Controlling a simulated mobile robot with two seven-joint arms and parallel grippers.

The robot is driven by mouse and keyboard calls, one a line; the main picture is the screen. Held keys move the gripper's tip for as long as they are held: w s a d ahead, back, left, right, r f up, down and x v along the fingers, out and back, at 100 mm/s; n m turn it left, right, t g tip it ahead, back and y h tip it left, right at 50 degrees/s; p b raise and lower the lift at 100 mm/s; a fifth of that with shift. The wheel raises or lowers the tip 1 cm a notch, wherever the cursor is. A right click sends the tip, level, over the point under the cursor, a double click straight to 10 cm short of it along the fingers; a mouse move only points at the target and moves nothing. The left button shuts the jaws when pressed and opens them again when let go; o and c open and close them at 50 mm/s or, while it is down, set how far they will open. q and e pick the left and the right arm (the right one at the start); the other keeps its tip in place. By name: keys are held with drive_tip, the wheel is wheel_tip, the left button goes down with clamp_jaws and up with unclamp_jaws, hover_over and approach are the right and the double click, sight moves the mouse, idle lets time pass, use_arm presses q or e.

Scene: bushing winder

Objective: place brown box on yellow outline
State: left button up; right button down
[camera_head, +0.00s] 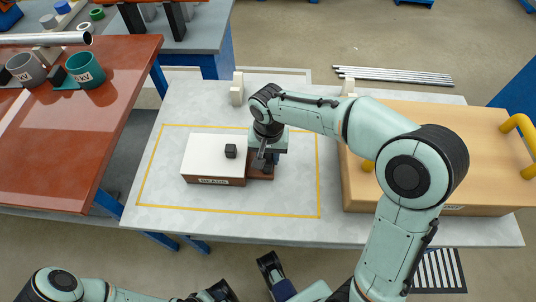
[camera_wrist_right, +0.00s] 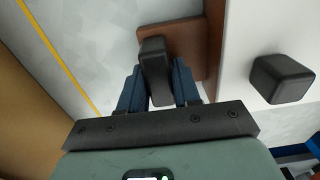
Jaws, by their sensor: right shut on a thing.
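The brown box (camera_head: 215,181) has brown sides, a white top and a label on its front. It sits on the pale table, inside the yellow outline (camera_head: 228,210), with outline showing around it. A black knob (camera_head: 231,151) stands on its white top and also shows in the right wrist view (camera_wrist_right: 284,78). My right gripper (camera_head: 264,163) is at the box's right end, its dark blue fingers shut on a black block-like handle (camera_wrist_right: 154,66) above a brown ledge (camera_wrist_right: 187,45). My left arm is at the bottom left; its gripper's (camera_head: 222,291) opening is unclear.
A large tan box (camera_head: 400,120) with yellow handles stands at the table's right. Metal rods (camera_head: 395,76) lie behind. A red-brown table (camera_head: 70,140) with cups and a pipe is at left. Small pale blocks (camera_head: 237,90) stand at the back edge.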

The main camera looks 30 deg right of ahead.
drive_tip(key=c, duration=0.8)
unclamp_jaws()
use_arm(q)
drive_tip(key=r+p, duration=0.1)
drive_tip(key=s+r+p, duration=0.1)
drive_tip(key=p, duration=0.1)
drive_tip(key=shift+s+r+g, duration=0.1)
drive_tip(key=shift+r+g, duration=0.2)
use_arm(e)
wheel_tip(320, 180, up, 12)
drive_tip(key=shift+r, duration=0.1)
